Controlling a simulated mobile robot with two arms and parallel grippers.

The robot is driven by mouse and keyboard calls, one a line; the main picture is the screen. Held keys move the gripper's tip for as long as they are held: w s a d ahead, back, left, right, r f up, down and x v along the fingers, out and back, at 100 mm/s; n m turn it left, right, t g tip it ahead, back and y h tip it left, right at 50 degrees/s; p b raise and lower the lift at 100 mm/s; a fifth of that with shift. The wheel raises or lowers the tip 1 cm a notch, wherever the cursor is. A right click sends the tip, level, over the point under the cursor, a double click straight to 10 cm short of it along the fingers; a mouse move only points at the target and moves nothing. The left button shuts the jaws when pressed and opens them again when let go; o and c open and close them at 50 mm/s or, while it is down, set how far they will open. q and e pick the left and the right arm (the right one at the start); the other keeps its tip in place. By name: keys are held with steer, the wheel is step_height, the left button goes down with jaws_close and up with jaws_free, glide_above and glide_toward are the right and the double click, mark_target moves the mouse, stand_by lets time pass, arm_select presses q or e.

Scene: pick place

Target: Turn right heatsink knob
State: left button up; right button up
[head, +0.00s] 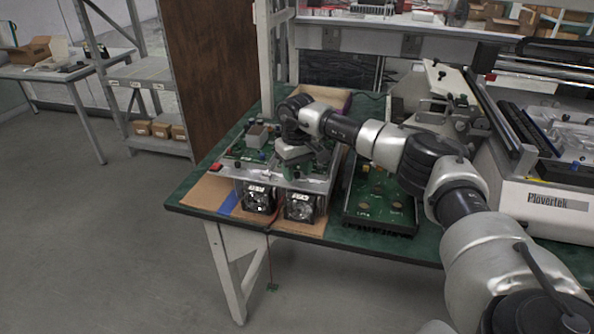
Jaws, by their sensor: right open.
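A heatsink unit with green boards (240,152) and two black fans (300,207) at its front sits near the left end of the green workbench (420,249). My right arm reaches in from the lower right. My right gripper (296,153) is over the unit's right half, pointing down at the board there, and is open. It and the wrist cover most of that right half, so I cannot make out the right knob or whether the fingers touch it. A small red knob or button (216,167) shows at the unit's left front. My left gripper is not in view.
A second green board on a black heatsink (378,200) lies right of the unit, under my forearm. A large white Plovertek machine (540,205) fills the bench's right side. Cardboard (207,192) lies under the unit. Open floor (100,240) is at the left.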

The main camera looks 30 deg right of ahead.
mark_target(297, 173)
step_height(297, 173, up, 11)
steer(key=shift+f, duration=0.2)
stand_by(0.6)
